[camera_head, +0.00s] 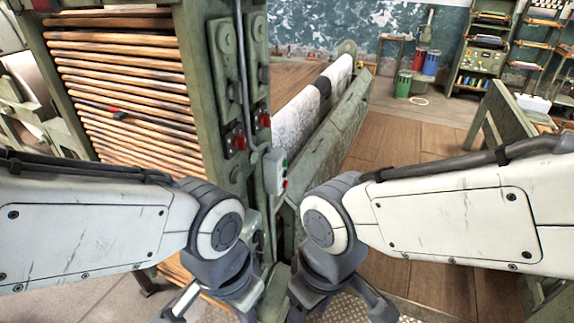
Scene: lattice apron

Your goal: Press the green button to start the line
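A small grey control box (272,173) is fixed to the edge of the green machine frame, near the middle of the camera_head view. A small green button (285,162) sits on its right-hand face, with a red button (285,184) below it. My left gripper (212,303) is at the bottom, below and left of the box. My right gripper (340,300) is at the bottom, below and right of it. Both are apart from the buttons and partly cut off by the lower edge, so I cannot tell their opening. I see nothing held in either.
The green machine frame (205,75) carries stacked wooden slats (120,70) on the left and red-knobbed fittings (238,141) above the box. Brown floor (400,145) is open to the right; shelves (490,50) stand far back.

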